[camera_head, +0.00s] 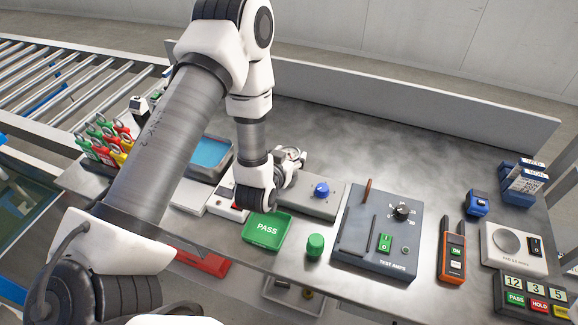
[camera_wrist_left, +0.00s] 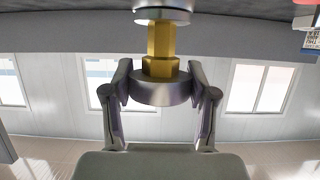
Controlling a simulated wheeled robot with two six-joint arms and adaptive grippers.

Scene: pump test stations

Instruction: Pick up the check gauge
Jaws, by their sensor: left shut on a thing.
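The check gauge (camera_head: 291,154) shows in the head view as a small round dial at the left gripper, behind the grey box with the blue knob. My left gripper also shows in the head view (camera_head: 287,172). Whether the gauge touches anything below is hidden. My right gripper is in neither view.
Close to the gripper are the grey box with a blue knob (camera_head: 315,200), a green PASS tray (camera_head: 267,231) and a blue-lined tray (camera_head: 209,156). A dark test panel (camera_head: 378,228) stands to the right. The bench (camera_head: 400,145) behind it is clear.

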